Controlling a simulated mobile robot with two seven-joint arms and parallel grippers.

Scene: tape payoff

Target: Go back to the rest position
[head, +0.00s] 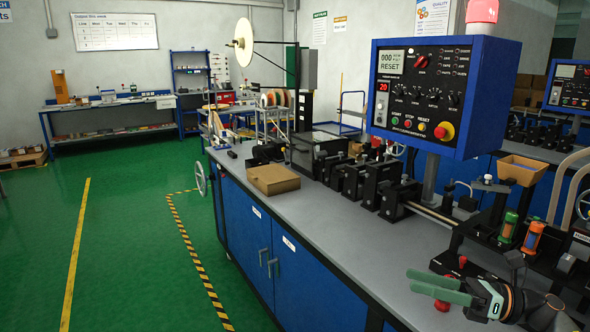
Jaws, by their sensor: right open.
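My right gripper (411,281) is at the lower right of the head view, with its two green fingers apart and pointing left. Nothing shows between the fingers. It is over the front part of the grey bench top (345,245), near red knobs; I cannot tell its exact height. My left gripper is not in view.
A blue control box (445,95) stands above the bench on a post. Black machine blocks (355,182) run along the bench, and a cardboard box (272,179) sits at its far end. Green and orange cylinders (533,236) stand right of the gripper. Green floor (130,240) at left is clear.

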